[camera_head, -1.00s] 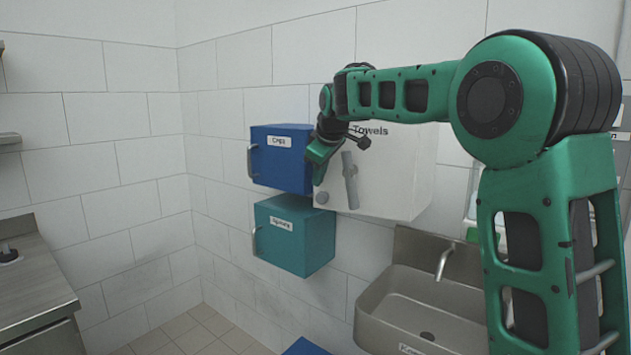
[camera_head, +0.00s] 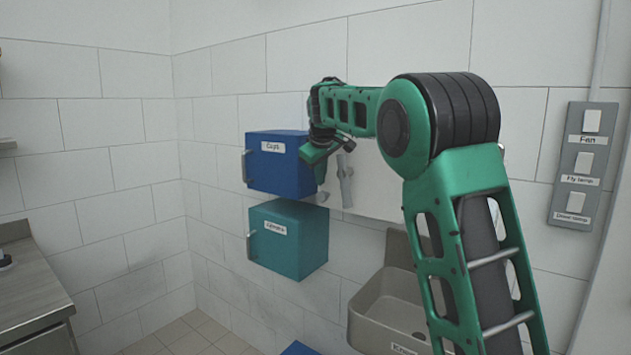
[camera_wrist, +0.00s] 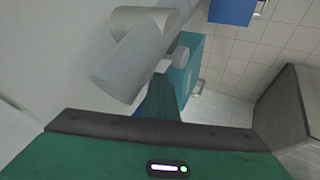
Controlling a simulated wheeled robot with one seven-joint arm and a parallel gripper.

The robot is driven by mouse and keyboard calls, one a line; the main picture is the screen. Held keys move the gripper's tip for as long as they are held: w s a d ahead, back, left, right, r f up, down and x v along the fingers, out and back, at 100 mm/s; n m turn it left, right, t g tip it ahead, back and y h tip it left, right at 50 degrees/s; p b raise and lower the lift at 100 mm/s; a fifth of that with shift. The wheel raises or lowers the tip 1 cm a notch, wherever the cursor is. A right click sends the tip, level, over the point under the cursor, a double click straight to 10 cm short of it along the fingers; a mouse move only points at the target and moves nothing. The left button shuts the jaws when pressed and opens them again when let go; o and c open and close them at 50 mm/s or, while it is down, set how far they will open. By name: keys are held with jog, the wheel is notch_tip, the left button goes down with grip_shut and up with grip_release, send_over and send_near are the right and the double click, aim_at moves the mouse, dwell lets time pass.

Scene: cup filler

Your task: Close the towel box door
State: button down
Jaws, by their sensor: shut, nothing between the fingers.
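The white towel box (camera_head: 375,190) hangs on the tiled wall, mostly hidden behind my arm in the head view. My gripper (camera_head: 314,157) is shut and empty, pointing down just left of the handle. Its green finger shows in the wrist view (camera_wrist: 166,98) next to the handle; I cannot tell whether they touch. Whether the door is fully closed is hidden.
A blue box (camera_head: 277,165) is close to the left of my gripper. A teal box (camera_head: 288,240) hangs below it. A steel sink (camera_head: 385,310) is at lower right, a switch panel (camera_head: 583,165) on the right wall, a counter (camera_head: 30,280) at left.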

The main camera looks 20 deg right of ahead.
jog(key=shift+w+d+r, duration=0.1)
jog(key=shift+d, duration=0.1)
jog(key=shift+a, duration=0.3)
jog(key=s+a+r, duration=0.5)
jog(key=s+r, duration=0.3)
jog(key=s+d+f+m+g, duration=0.1)
jog(key=s+d+f+m, duration=0.1)
jog(key=s+d+f, duration=0.45)
jog(key=s+d+f+m+g+y, duration=0.15)
jog(key=s+f, duration=0.25)
jog(key=s, duration=0.5)
jog(key=s+d+f+m+g+h, duration=0.1)
jog(key=s+d+f+m, duration=0.15)
jog(key=s+f, duration=0.4)
jog(key=s+a+f+m+g, duration=0.1)
jog(key=s+f, duration=0.4)
jog(key=s, duration=0.3)
jog(key=s+a+f+m+g+y, duration=0.1)
jog(key=s+f, duration=0.3)
jog(key=s, duration=0.5)
jog(key=s+a+f+m+g+y, duration=0.1)
jog(key=s+f+m, duration=0.1)
jog(key=s+f, duration=0.3)
jog(key=s, duration=0.4)
jog(key=shift+f+m, duration=0.3)
jog(key=shift+m, duration=0.1)
